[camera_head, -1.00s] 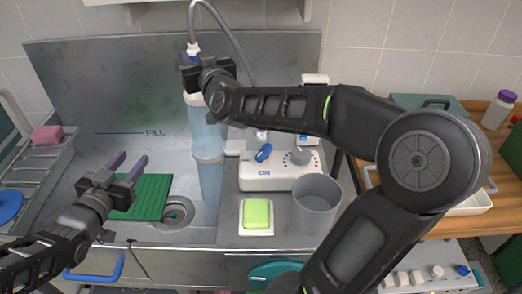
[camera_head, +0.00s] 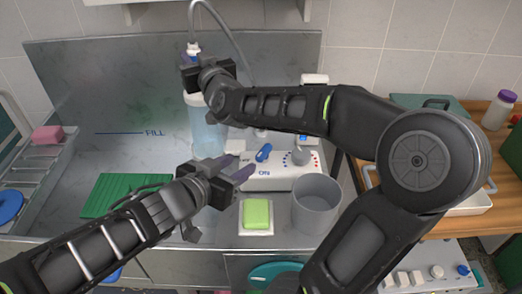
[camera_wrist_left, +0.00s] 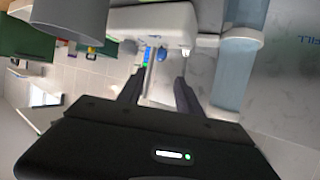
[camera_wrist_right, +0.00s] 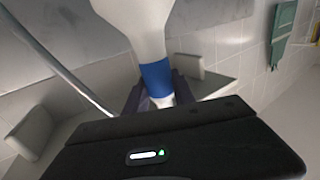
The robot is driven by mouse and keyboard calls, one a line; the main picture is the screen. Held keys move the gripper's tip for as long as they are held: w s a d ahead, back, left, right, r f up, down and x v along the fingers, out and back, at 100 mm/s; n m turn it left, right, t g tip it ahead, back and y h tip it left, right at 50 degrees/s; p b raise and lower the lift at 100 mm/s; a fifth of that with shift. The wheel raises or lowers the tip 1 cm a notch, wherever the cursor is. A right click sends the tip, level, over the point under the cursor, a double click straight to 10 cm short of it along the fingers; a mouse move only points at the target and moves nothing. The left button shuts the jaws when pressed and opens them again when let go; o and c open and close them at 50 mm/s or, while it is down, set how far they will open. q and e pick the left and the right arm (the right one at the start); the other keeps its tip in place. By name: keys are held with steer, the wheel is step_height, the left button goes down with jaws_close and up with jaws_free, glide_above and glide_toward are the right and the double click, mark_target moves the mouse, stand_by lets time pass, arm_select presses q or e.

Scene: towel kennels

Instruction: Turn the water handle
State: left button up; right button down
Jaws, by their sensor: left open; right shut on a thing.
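The blue water handle (camera_head: 263,152) stands on the white control box (camera_head: 283,184) marked ON. It also shows ahead of the fingers in the left wrist view (camera_wrist_left: 162,55). My left gripper (camera_head: 240,167) is open and empty, just left of the handle and apart from it. My right gripper (camera_head: 193,62) is shut on the white sprayer with a blue band (camera_wrist_right: 156,76), on the grey hose (camera_head: 222,28). A translucent pale blue column (camera_head: 207,138) stands below the sprayer's white end, its lower part hidden by my left gripper.
A grey knob (camera_head: 300,157) with coloured dots sits right of the handle. A grey cup (camera_head: 316,205) and a yellow-green sponge (camera_head: 257,213) on a white dish stand in front. A green mat (camera_head: 112,195) lies left. My right arm crosses just behind the box.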

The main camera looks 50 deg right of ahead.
mark_target(263, 149)
arm_select(q)
steer(key=x, duration=1.2)
steer(key=shift+c, duration=0.4)
jaws_close()
